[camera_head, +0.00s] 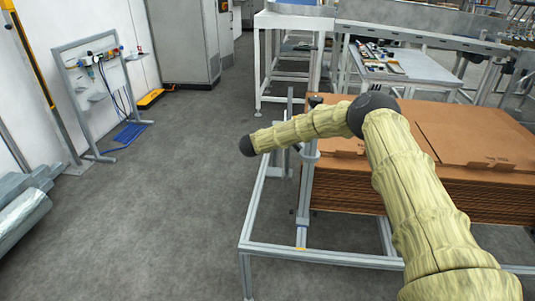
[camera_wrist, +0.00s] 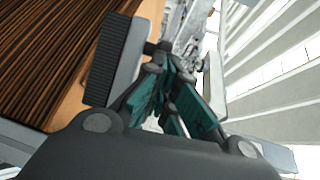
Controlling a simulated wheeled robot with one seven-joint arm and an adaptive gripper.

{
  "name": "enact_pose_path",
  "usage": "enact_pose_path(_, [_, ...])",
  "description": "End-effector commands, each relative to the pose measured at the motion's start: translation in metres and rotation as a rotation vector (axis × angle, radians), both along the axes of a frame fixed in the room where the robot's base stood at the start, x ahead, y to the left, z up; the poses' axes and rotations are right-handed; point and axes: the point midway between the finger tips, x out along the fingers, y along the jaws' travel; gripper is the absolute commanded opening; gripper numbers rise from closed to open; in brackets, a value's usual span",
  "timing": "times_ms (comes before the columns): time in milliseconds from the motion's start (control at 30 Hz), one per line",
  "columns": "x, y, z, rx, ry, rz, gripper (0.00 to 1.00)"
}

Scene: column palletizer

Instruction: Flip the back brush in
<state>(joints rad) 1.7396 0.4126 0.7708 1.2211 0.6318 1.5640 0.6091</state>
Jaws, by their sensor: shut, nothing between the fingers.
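In the wrist view a black ridged strip on a light grey plate (camera_wrist: 108,60), which looks like the brush, stands just left of my gripper's fingers (camera_wrist: 166,58). The fingers are shut and empty, with teal parts showing between the links. I cannot tell whether they touch the plate. In the head view, my forearm crosses in front of the post at the frame's left back corner, and my gripper is hidden there. A narrow upright grey plate (camera_head: 290,103) shows above my forearm; I cannot tell whether it is the brush.
A cardboard stack (camera_head: 345,185) fills the grey metal frame (camera_head: 325,256) on the right; its layered side (camera_wrist: 45,45) shows in the wrist view. A workbench (camera_head: 410,66) stands behind. A rack with hoses (camera_head: 100,90) stands at the left wall. The floor (camera_head: 170,210) between is clear.

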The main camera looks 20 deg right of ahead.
Motion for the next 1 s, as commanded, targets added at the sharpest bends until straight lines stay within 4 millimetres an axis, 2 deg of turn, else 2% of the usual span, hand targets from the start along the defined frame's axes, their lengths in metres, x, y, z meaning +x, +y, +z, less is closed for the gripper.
enact_pose_path(167, [0.004,-0.011,-0.002,0.000,-0.001,-0.080,0.00])
enact_pose_path(733, [0.005,-0.048,-0.001,0.000,-0.001,-0.073,0.00])
enact_pose_path(1000, [0.003,-0.064,-0.002,-0.001,-0.001,-0.193,0.00])
